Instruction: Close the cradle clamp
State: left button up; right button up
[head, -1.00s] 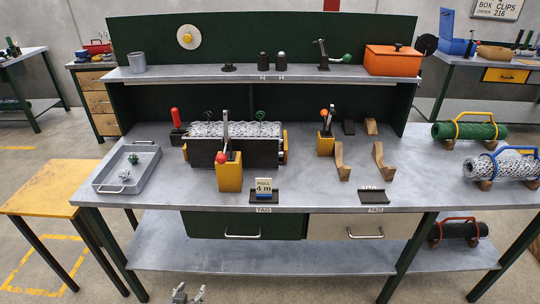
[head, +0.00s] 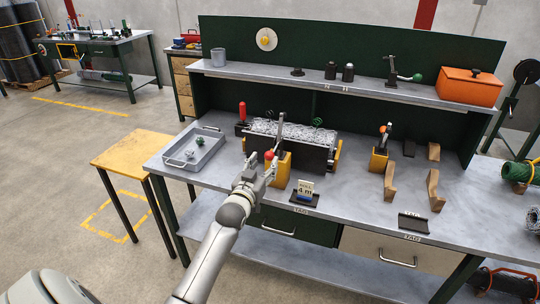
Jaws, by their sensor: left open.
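The cradle (head: 297,152) is a dark trough holding a roll of wire mesh (head: 290,130) on the workbench. At its front stands a clamp with a yellow block (head: 281,172), a grey bar (head: 280,130) standing upright, and a red ball knob (head: 268,156) low at the front. My left gripper (head: 262,163) is open, with its fingertips close to the red knob. I cannot tell whether they touch it. My right gripper is out of view.
A grey tray (head: 208,152) lies left of the cradle. A tag stand (head: 304,193) is just right of my gripper. A second yellow block (head: 378,163) with an orange-tipped lever and wooden blocks (head: 390,180) stand further right. A shelf (head: 330,87) runs behind.

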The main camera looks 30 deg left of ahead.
aim_at(267, 158)
pick_arm(q)
jog(key=shift+x, duration=2.5)
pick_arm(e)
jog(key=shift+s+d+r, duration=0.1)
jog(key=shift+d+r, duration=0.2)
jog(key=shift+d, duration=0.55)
pick_arm(q)
grip_shut()
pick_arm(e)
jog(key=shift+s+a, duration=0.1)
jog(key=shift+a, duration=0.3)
